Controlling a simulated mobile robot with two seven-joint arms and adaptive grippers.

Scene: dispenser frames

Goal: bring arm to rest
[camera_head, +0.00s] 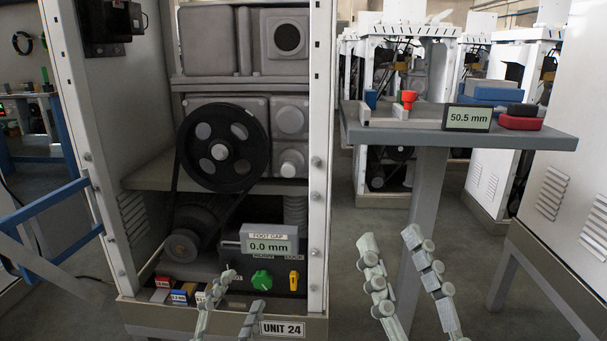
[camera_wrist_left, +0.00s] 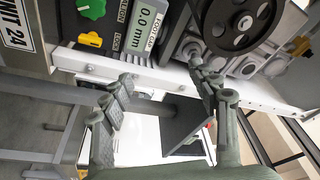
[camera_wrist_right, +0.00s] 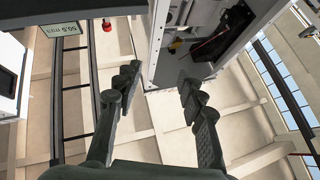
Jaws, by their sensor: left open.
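My left gripper (camera_head: 243,290) is in front of the lower part of the dispenser frame marked Unit 24, low in the head view. Its fingers are spread with nothing between them, and they also show in the left wrist view (camera_wrist_left: 160,68). My right gripper (camera_head: 390,236) is to the right of that frame, in front of the grey side table's post. Its fingers are apart and empty, as the right wrist view (camera_wrist_right: 158,77) also shows. Both arms' upper links are out of the head view.
The foot gap display (camera_head: 270,246) reads 0.0 mm above a green knob (camera_head: 262,280) and a yellow switch (camera_head: 294,280). A grey side table (camera_head: 400,134) carries a 50.5 mm display (camera_head: 467,118), a red-topped item and blocks. A white cabinet (camera_head: 560,190) stands at right.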

